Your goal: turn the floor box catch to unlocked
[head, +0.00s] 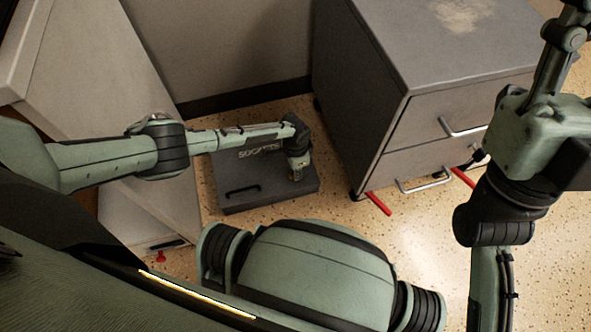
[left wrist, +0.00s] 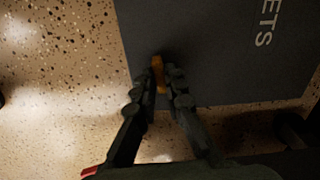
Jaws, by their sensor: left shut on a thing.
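A dark grey floor box (head: 222,170) with white lettering and a black handle (head: 242,190) lies on the floor between the desk and the drawer unit. Its flat face and part of its lettering show in the left wrist view (left wrist: 215,65). The small orange catch (left wrist: 157,72) is near the box's edge. My left gripper (head: 296,177) reaches down over the box's right front corner. In the left wrist view its dark fingers (left wrist: 162,88) are closed on the catch from both sides. They partly hide it, and I cannot read its setting. My right gripper is not in view.
A grey drawer unit (head: 395,120) with metal handles stands close to the right of the box, with red bars (head: 377,203) low at its front. A pale desk panel (head: 150,205) stands to the left. Speckled floor (head: 375,235) is open in front of the drawers.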

